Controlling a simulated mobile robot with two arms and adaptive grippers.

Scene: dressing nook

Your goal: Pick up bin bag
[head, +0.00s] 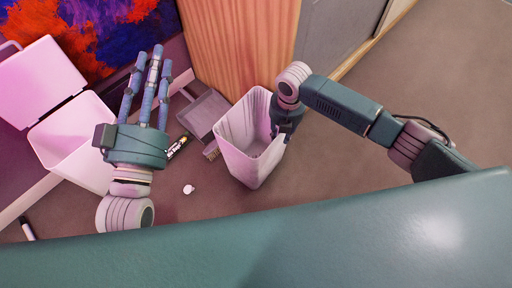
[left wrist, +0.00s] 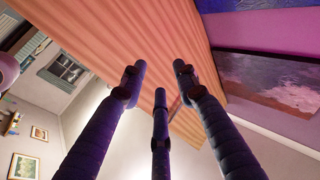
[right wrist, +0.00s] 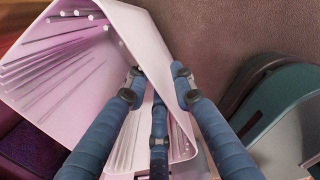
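A white, open-topped, bin-like container (head: 252,152) stands on the floor in the middle of the head view. Its inner walls show folds or slits, also seen in the right wrist view (right wrist: 60,65); I cannot tell whether a separate bin bag lines it. My right gripper (head: 284,130) is at its right rim, pointing down. In the right wrist view the right gripper's fingers (right wrist: 157,78) are spread apart over the container's wall, and contact is unclear. My left gripper (head: 154,60) is open and empty, fingers raised, left of the container.
A white box with a raised lid (head: 75,150) stands at the left. A grey dustpan (head: 204,113) lies behind the container. A small white crumpled item (head: 188,189) and a dark marker-like item (head: 27,228) lie on the floor. A wooden panel (head: 240,45) rises behind.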

